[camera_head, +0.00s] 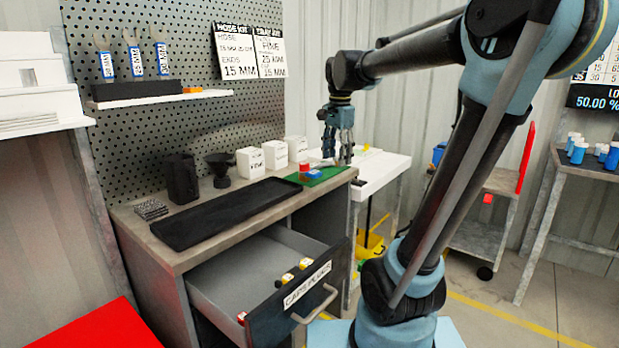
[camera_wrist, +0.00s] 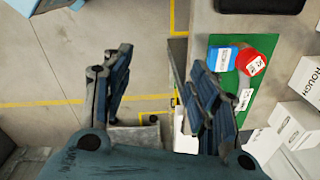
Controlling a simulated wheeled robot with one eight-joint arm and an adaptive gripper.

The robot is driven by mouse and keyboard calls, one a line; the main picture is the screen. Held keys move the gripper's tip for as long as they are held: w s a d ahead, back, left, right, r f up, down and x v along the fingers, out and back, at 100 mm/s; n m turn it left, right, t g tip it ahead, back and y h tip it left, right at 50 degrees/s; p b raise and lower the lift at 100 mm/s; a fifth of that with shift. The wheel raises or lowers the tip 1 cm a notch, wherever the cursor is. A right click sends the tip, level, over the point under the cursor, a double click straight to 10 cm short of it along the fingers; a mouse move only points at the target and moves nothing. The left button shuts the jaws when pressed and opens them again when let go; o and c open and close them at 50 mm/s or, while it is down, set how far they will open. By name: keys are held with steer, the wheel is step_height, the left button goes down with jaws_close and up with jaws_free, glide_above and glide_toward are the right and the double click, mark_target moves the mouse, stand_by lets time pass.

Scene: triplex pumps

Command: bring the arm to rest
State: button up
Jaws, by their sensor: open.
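My arm reaches from the right of the head view over the right end of the workbench. My gripper (camera_head: 338,150) hangs fingers down above the bench's right edge, near a green mat (camera_head: 325,176). In the wrist view my gripper (camera_wrist: 160,85) has its two fingers spread apart with nothing between them. Beyond the fingers lie the floor and the bench edge. The green mat, with a red item (camera_wrist: 251,62) and a blue item (camera_wrist: 222,59) on it, lies just right of the right finger.
The drawer (camera_head: 258,270) stands open below the bench, with small yellow-capped items inside. A black tray (camera_head: 225,212) and several white boxes (camera_head: 275,154) are on the bench. A pegboard (camera_head: 180,60) rises behind it. A cart (camera_head: 485,215) stands at right.

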steer(key=s+d+f+n, duration=0.5)
steer(key=s+f, duration=0.5)
steer(key=f, duration=0.1)
steer(key=s+d+f+n+t, duration=0.1)
steer(key=s+d+f+n, duration=0.4)
steer(key=s+f, duration=0.6)
steer(key=shift+d+f+n, duration=0.3)
steer(key=shift+n, duration=0.2)
steer(key=shift+w, duration=0.1)
steer(key=shift+w+f, duration=0.2)
steer(key=shift+w, duration=0.25)
